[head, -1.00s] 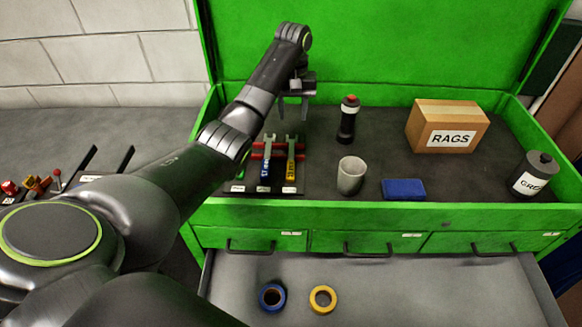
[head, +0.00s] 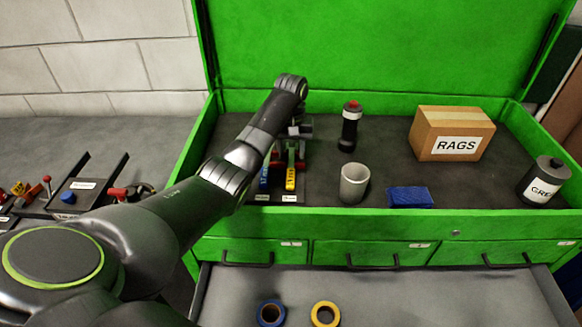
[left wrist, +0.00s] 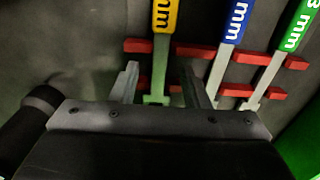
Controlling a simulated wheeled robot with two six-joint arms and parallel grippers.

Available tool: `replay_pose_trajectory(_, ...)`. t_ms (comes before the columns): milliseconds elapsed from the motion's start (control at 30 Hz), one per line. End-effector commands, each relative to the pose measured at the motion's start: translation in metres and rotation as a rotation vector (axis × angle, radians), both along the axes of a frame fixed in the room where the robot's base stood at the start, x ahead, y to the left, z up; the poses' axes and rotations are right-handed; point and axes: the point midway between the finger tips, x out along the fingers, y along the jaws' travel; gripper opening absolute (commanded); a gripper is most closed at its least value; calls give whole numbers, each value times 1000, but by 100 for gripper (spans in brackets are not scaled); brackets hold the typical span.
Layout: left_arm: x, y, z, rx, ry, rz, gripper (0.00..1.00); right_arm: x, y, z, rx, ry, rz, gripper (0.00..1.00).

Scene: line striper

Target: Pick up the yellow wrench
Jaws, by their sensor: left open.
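The yellow wrench (head: 290,178) lies on a rack with red holders inside the green toolbox. In the left wrist view the yellow wrench (left wrist: 164,22) has a yellow labelled handle and a grey shaft. A blue wrench (head: 264,177) lies beside it and also shows in the left wrist view (left wrist: 236,25). A green wrench (left wrist: 293,30) lies beyond the blue one. My left gripper (head: 289,158) is over the rack. In the left wrist view my left gripper (left wrist: 160,82) is open, with its fingers on either side of the yellow wrench's shaft. Whether they touch it is unclear.
The open drawer (head: 400,300) in front holds blue tape (head: 271,313) and yellow tape (head: 325,314).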

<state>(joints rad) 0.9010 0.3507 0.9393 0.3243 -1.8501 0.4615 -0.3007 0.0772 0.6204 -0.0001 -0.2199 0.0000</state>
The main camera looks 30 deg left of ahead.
Motion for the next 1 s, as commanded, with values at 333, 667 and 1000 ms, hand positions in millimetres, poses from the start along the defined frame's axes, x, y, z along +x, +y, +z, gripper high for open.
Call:
replay_pose_trajectory(333, 0, -1, -15, 1, -2, -1, 42, -1, -4, 3, -5, 2, 1, 36)
replay_pose_trajectory(667, 0, -1, -15, 1, -2, -1, 4, -1, -4, 3, -5, 2, 1, 36)
replay_pose_trajectory(1000, 0, 0, -13, 0, -3, -1, 0, -1, -4, 3, -4, 1, 1, 36)
